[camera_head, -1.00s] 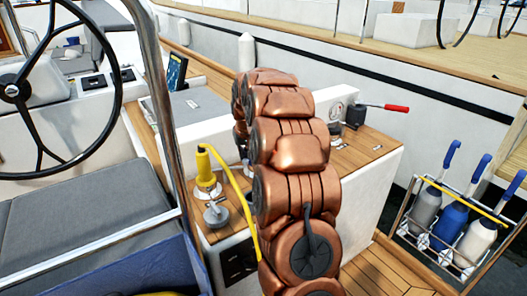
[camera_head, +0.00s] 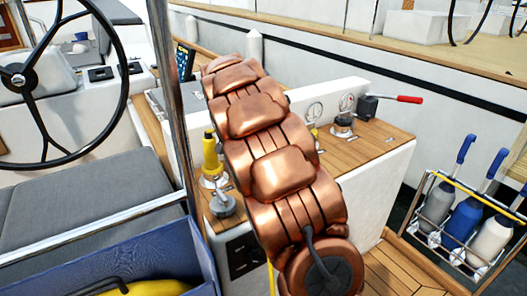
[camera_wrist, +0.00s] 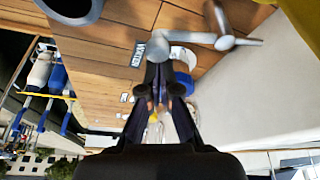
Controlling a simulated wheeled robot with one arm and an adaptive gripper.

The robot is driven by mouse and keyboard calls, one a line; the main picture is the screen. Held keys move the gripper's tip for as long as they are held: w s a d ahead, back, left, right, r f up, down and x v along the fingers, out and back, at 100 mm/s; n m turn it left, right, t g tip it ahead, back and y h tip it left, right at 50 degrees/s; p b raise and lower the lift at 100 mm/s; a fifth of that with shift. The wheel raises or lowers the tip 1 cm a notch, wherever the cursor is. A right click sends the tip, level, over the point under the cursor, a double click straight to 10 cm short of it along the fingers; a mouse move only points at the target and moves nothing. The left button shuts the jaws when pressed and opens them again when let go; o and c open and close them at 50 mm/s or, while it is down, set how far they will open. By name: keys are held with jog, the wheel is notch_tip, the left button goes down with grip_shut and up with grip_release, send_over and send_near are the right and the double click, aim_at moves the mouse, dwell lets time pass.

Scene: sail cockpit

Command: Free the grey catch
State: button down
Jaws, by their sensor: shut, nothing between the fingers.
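In the wrist view, a grey metal lever-like piece (camera_wrist: 205,38) with a rounded end lies across the top middle, over the wooden deck. It may be the grey catch, but I cannot tell for sure. My gripper (camera_wrist: 158,62) is shut and empty, its dark fingertips by the rounded end of this piece. I cannot tell whether they touch. A small dark label with white letters (camera_wrist: 138,54) is just left of the tips. In the head view my copper arm hides the gripper and the place it reaches.
A winch (camera_head: 343,122) and a red-handled lever (camera_head: 408,99) are on the teak-topped console. A yellow-handled fitting (camera_head: 211,155) stands left of my arm. A wire rack of bottles (camera_head: 465,215) is at right; the steering wheel (camera_head: 60,80) is at left.

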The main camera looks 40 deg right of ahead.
jog(key=shift+a, duration=0.1)
jog(key=shift+w, duration=0.15)
jog(key=shift+w+a, duration=0.1)
jog(key=shift+w, duration=0.5)
notch_tip(320, 180, up, 10)
jog(key=p, duration=0.1)
jog(key=shift+w+d+f, duration=0.15)
jog(key=shift+d, duration=0.15)
dwell(0.6)
